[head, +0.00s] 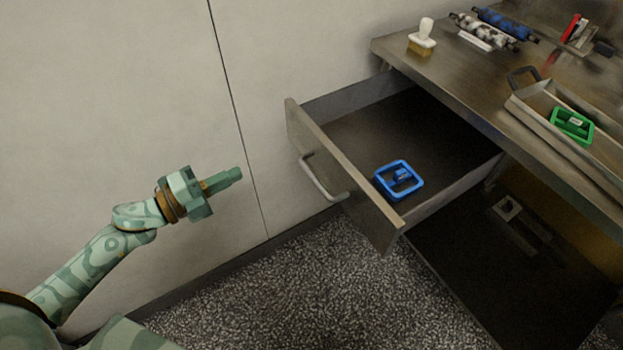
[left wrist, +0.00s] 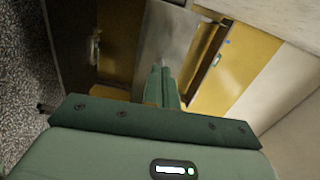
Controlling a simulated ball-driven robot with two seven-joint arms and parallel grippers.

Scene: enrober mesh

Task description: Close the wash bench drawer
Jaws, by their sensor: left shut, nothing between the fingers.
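The wash bench drawer (head: 342,177) stands pulled out from under the metal bench top (head: 455,75) in the head view. Its front carries a bar handle (head: 322,181). A blue square frame-like item (head: 399,180) lies inside the drawer near its front. My left gripper (head: 238,174) is shut and empty, to the left of the drawer front and apart from it. Its fingers (left wrist: 161,84) also show shut in the left wrist view. My right gripper is not in view.
On the bench top are a white-handled brush (head: 422,37), rollers (head: 485,28) and a tray (head: 561,122) holding a green item (head: 572,124). A dark low shelf (head: 500,270) lies below. The speckled floor before the drawer looks clear; a pale wall (head: 120,90) stands behind.

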